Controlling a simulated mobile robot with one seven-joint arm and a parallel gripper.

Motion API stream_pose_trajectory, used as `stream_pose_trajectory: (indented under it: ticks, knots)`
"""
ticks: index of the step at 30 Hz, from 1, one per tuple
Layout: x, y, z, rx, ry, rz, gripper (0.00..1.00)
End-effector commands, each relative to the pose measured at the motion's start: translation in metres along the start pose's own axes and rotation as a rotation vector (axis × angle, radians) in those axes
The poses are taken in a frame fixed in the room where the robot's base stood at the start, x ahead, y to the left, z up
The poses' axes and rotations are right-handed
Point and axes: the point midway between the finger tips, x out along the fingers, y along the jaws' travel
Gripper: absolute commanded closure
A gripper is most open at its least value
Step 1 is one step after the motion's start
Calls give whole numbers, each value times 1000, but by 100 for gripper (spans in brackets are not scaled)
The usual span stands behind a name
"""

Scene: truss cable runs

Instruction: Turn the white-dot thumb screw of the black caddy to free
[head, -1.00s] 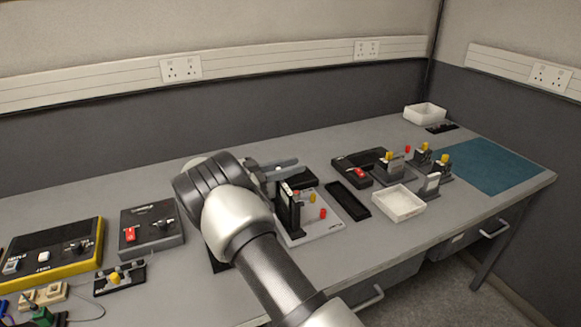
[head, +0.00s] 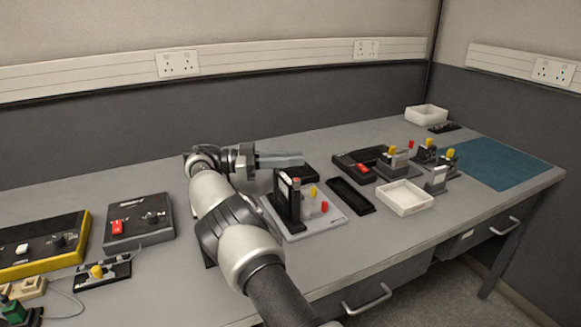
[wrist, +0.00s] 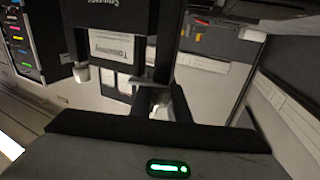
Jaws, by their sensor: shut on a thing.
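The black caddy (head: 287,205) stands upright on a pale plate near the middle of the bench. In the wrist view the black caddy (wrist: 110,18) hangs large at the top with a white label. A pale round screw head (wrist: 81,73) shows at its left. My gripper (head: 298,160) reaches in behind the caddy in the head view. In the wrist view my gripper (wrist: 160,100) is shut on a small grey thumb screw (wrist: 160,96) by the caddy's edge. The fingers hide much of that screw, and I cannot make out a white dot.
A red knob (head: 324,207) and a yellow knob (head: 313,190) stand on the plate beside the caddy. A black tray (head: 351,196) and a white tray (head: 405,197) lie to the right. Grey box with red switch (head: 137,222) is at the left.

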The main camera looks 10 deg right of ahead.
Motion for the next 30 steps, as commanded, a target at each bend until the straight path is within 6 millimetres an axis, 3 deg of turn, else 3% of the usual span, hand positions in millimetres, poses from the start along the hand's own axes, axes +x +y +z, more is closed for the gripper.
stream_pose_trajectory:
  ticks: [17, 18, 21, 30]
  knots:
    - [-2, 4, 1, 0, -5, 44, 100]
    - [-2, 4, 1, 0, -5, 44, 81]
    - [-2, 4, 1, 0, -5, 44, 65]
    - [-2, 4, 1, -1, -5, 43, 65]
